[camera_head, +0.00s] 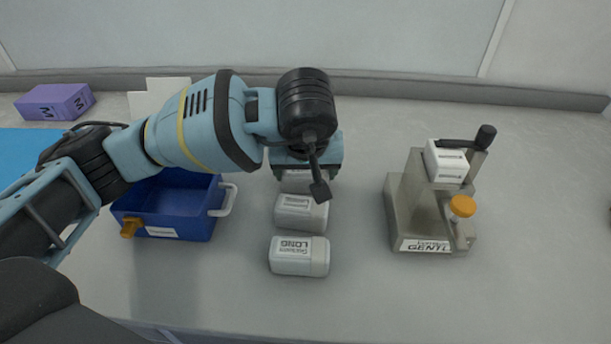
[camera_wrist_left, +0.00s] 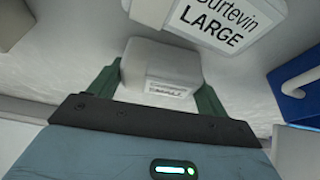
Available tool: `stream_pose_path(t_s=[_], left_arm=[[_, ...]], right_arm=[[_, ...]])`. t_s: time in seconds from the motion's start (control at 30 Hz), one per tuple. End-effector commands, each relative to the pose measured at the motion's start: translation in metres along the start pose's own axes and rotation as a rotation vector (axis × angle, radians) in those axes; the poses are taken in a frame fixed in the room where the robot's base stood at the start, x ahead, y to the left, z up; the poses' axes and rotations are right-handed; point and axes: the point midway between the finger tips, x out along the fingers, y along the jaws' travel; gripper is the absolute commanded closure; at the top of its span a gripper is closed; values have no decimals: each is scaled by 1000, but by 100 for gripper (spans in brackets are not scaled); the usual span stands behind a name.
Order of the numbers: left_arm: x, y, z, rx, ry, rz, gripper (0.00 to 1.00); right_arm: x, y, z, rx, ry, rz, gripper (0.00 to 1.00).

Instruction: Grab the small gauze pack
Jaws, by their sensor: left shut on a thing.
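A small white gauze pack (camera_wrist_left: 163,68) sits between the two green fingers of my left gripper (camera_wrist_left: 158,90) in the left wrist view. The fingers are shut on its sides; the print on its label is too small to read surely. In the head view the left gripper (camera_head: 306,172) points down over the same pack (camera_head: 294,184), the farthest of a row of white packs. The gripper and wrist hide most of it. It appears to be at table level; I cannot tell whether it touches the table. My right gripper is not in view.
A pack marked LARGE (camera_wrist_left: 215,22) lies close by, the middle one in the row (camera_head: 300,212). A pack marked LONG (camera_head: 299,257) is nearest. A blue bin (camera_head: 180,222) stands left, a metal device (camera_head: 410,205) right. A purple box (camera_head: 55,101) is far left.

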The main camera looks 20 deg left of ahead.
Motion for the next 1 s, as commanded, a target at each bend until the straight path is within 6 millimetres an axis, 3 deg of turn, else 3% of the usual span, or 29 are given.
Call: stream_pose_path(t_s=[0.27, 0.7, 1.0], left_arm=[[-6, 0, -3, -1, 2, 1, 46], [-75, 0, -31, -1, 4, 2, 46], [-93, 0, -38, 0, 0, 0, 46]], right_arm=[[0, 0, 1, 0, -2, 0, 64], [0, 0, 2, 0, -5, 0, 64], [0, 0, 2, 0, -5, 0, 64]])
